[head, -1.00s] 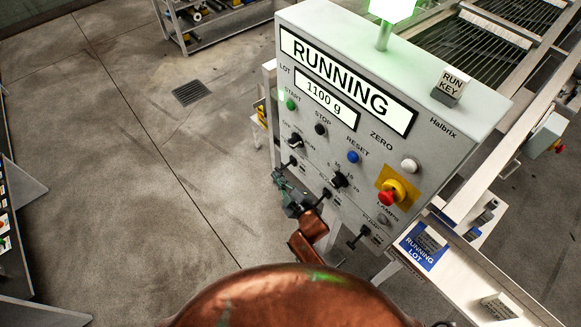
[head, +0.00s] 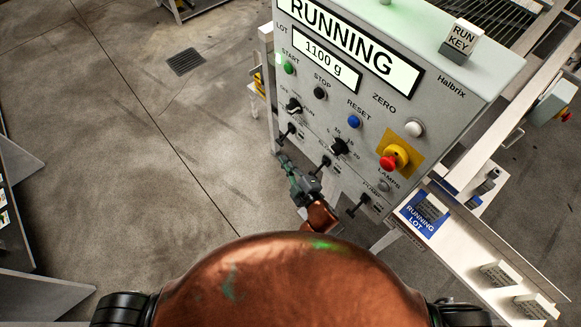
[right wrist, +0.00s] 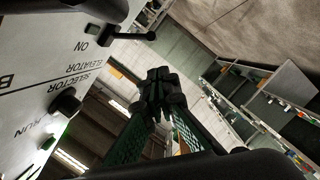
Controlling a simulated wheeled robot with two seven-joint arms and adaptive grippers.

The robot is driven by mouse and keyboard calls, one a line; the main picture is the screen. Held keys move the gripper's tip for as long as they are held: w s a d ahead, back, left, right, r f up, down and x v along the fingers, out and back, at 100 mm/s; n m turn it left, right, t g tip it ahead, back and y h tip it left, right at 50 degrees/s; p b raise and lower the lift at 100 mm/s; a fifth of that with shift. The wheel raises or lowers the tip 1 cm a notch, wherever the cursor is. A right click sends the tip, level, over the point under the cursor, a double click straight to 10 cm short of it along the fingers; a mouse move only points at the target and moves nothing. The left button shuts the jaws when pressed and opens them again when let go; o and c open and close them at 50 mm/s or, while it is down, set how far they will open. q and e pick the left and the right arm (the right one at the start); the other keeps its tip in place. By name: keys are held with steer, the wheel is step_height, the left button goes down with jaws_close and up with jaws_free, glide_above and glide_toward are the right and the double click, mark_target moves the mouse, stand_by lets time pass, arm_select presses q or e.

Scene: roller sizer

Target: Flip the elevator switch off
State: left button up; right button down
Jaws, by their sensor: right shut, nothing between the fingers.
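The grey control panel (head: 300,75) faces me in the head view, with a bottom row of black lever switches. The elevator switch (head: 288,132) is the leftmost lever, below the selector knob (head: 294,105). In the right wrist view, the black lever (right wrist: 130,35) sticks out from the panel near the upside-down words ELEVATOR and ON. I cannot tell its setting surely. My right gripper (head: 282,158) is just below that switch, apart from it, shut and empty. Its closed fingers (right wrist: 160,95) show in the wrist view. My left gripper is not in view.
The middle lever (head: 323,163) and right lever (head: 358,205) stand close to my right gripper. A red emergency button (head: 394,158) on yellow is farther right. A white shelf (head: 475,255) with a blue RUNNING LOT card (head: 425,220) juts out at right. The floor at left is clear.

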steer(key=shift+v, duration=2.35)
